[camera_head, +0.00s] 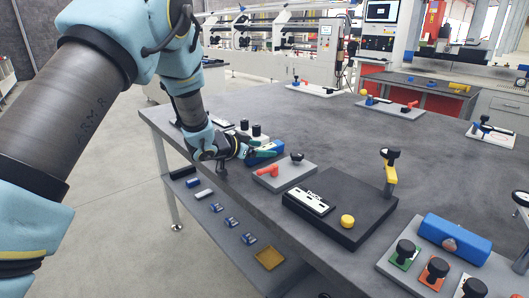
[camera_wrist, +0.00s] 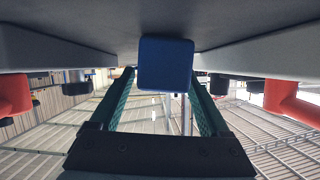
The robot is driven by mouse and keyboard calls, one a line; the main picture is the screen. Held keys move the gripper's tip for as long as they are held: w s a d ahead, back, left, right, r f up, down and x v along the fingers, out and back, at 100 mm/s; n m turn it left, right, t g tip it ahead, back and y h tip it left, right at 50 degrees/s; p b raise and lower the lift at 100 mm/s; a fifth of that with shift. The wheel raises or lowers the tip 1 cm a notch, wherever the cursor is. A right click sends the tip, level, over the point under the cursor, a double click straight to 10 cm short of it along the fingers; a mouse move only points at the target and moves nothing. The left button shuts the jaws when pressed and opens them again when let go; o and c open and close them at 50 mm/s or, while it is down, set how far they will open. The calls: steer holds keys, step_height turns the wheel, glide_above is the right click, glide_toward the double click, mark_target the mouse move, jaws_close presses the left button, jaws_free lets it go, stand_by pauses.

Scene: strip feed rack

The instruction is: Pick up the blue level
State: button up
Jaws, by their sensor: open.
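The blue level (camera_head: 268,148) lies on the grey table at its near left edge, partly hidden by my gripper (camera_head: 252,150). In the wrist view, the end of the blue level (camera_wrist: 165,63) faces me as a dark blue square. My gripper (camera_wrist: 162,80) is open, with one green finger on each side of the level. I cannot tell whether either finger touches it. The gripper is low, at about the height of the level, near the table edge.
A grey plate with a red handle (camera_head: 267,171) stands right beside the gripper. Another blue block (camera_head: 455,238) sits at the right. A lower shelf (camera_head: 215,215) holds small parts. The table's middle (camera_head: 330,125) is clear.

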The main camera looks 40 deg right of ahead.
steer(key=shift+c, duration=0.2)
jaws_close()
stand_by(0.3)
